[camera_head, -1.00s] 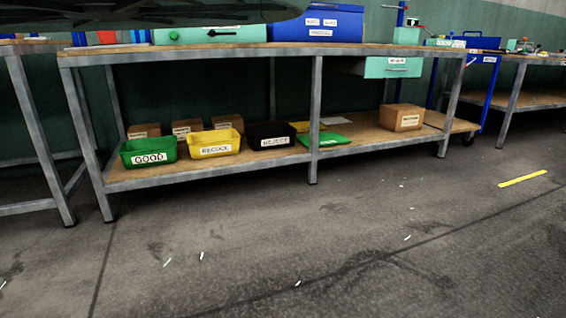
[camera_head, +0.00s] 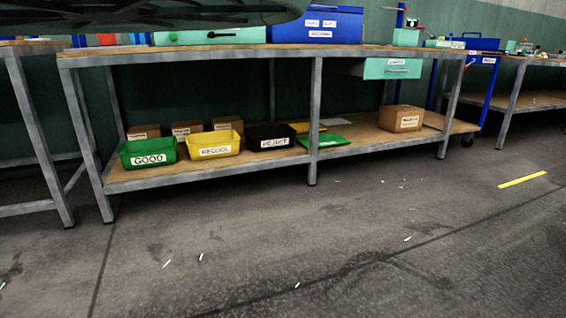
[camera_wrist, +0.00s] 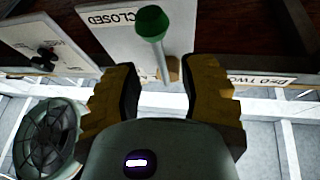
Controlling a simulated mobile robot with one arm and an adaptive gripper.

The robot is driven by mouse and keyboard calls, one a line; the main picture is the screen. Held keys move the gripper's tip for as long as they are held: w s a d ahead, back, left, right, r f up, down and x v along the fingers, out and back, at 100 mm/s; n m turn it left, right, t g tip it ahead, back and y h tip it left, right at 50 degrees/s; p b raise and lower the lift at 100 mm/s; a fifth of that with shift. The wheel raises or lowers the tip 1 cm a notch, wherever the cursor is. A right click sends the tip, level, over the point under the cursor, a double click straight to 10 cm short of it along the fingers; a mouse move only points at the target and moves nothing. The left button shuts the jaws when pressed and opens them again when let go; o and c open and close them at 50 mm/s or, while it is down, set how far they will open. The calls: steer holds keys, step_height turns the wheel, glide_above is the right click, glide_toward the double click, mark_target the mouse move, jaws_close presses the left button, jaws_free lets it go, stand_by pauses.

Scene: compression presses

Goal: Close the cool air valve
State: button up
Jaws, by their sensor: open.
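In the wrist view a lever with a green ball knob (camera_wrist: 152,22) and a pale green stem stands between and beyond my fingertips. I take it to be the cool air valve's lever, though no label naming it is readable. A white plate (camera_wrist: 120,38) behind it carries an upside-down "CLOSED" label. My gripper (camera_wrist: 163,72) is open, with its two ridged yellow-and-black fingers apart on either side of the stem's lower end. I cannot tell whether a finger touches it. The valve and my gripper are not clearly visible in the head view.
A panel with black controls (camera_wrist: 45,52) lies left of the lever. A "BED TWO" label (camera_wrist: 262,79) is at right. A round mesh-covered thing (camera_wrist: 48,138) is at lower left. The head view shows a workbench (camera_head: 230,174) with labelled bins below and open floor in front.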

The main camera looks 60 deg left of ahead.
steer(key=v, duration=0.7)
stand_by(0.6)
